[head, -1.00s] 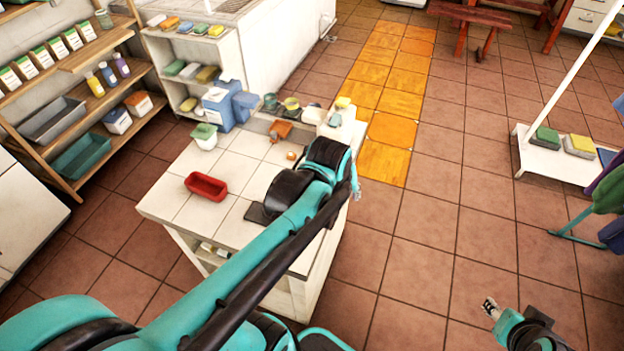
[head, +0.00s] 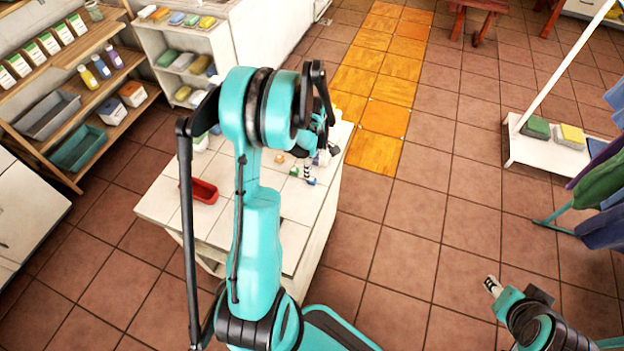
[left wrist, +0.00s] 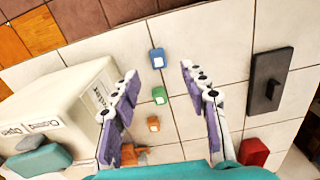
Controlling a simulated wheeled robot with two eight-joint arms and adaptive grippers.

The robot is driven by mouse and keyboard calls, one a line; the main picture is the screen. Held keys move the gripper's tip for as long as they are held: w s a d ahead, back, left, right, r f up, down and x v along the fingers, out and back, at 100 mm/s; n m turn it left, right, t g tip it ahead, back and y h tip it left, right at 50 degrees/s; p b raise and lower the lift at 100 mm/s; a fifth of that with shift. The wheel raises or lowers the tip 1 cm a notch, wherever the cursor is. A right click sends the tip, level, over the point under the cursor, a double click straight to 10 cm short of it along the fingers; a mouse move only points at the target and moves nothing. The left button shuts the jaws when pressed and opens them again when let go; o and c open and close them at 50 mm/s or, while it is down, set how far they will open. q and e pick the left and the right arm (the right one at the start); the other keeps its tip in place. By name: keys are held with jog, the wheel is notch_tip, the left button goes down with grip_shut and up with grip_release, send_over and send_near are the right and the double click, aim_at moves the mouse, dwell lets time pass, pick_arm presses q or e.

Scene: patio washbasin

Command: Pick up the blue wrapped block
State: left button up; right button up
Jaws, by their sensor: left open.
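The blue wrapped block (left wrist: 157,58) has a pale label on top and lies on the white tiled counter. It also shows in the head view (head: 311,181), close by a fingertip of my left gripper (head: 316,164). In the left wrist view my left gripper (left wrist: 160,71) is open and empty, with the blue block between and slightly beyond the fingertips. A green wrapped block (left wrist: 159,95) and an orange one (left wrist: 153,124) lie in a row nearer the palm. My right gripper (head: 493,286) is over the floor at right; its jaw state is unclear.
A large white container (left wrist: 60,95) with printed labels stands beside one finger. A dark flat plate with a raised bar (left wrist: 266,82) and a red tray (left wrist: 254,152) are on the other side. The counter's edge is just beyond the blue block.

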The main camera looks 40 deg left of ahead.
aim_at(312, 181)
pick_arm(q)
notch_tip(312, 181, down, 7)
jog(key=shift+w+a+r+b, duration=0.1)
jog(key=shift+w+a+b, duration=0.05)
jog(key=shift+b, duration=0.8)
jog(key=shift+c, duration=0.3)
jog(key=c, duration=0.9)
